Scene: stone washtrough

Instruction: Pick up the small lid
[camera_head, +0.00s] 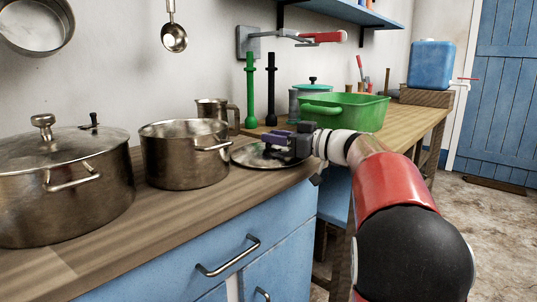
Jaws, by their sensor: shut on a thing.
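The small lid (248,158) is a round, shiny metal disc at the counter's front edge, just right of the open pot. My gripper (277,142) reaches over it from the right. Its fingers are shut at the middle of the lid, where the knob is hidden behind them. The lid looks level and low at the counter top. I cannot tell whether it touches the wood.
An open metal pot (183,163) stands close left of the lid, with a large lidded pot (62,195) further left. A metal mug (212,111), green and black upright taps and a green basin (345,112) stand behind. Blue drawers (215,245) are below.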

